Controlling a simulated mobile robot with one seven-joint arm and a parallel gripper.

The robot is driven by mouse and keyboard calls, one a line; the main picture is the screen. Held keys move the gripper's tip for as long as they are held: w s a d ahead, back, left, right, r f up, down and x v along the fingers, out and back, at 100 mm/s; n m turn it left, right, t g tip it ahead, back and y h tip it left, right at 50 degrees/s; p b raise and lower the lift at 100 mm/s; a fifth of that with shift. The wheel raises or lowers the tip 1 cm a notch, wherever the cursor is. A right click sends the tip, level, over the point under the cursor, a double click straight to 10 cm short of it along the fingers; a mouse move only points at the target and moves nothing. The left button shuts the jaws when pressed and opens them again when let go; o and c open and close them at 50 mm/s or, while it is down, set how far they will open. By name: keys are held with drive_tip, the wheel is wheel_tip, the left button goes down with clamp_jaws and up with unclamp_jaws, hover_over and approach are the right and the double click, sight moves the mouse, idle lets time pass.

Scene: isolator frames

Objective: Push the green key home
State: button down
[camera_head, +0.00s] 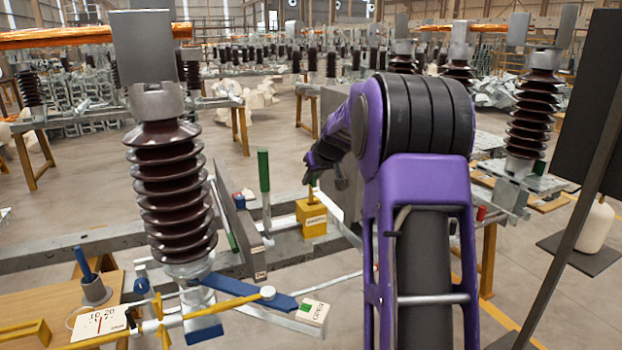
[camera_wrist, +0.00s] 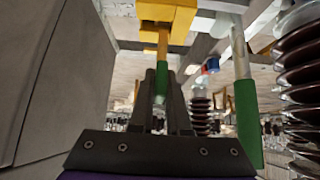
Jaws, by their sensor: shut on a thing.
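The green key (camera_wrist: 161,84) is upright between the fingers of my gripper (camera_wrist: 161,75) in the wrist view. Its yellow shaft (camera_wrist: 163,45) runs from the fingertips to the yellow block (camera_wrist: 168,12). The green grip is hidden there by my gripper. How deep the shaft sits cannot be told.
A tall green-handled lever (camera_head: 264,172) stands just left of the block. A brown ribbed insulator (camera_head: 175,190) is further left. A grey cabinet wall (camera_wrist: 35,70) is close beside my gripper in the wrist view. An OPEN sign (camera_head: 312,312) is in front.

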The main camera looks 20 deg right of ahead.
sight(312, 192)
drive_tip(key=shift+f+b, duration=1.9)
drive_tip(key=shift+f, duration=0.3)
drive_tip(key=c, duration=0.8)
unclamp_jaws()
drive_tip(key=v, duration=1.7)
drive_tip(key=shift+s+r, duration=0.15)
drive_tip(key=shift+r, duration=0.05)
drive_tip(key=shift+f, duration=0.1)
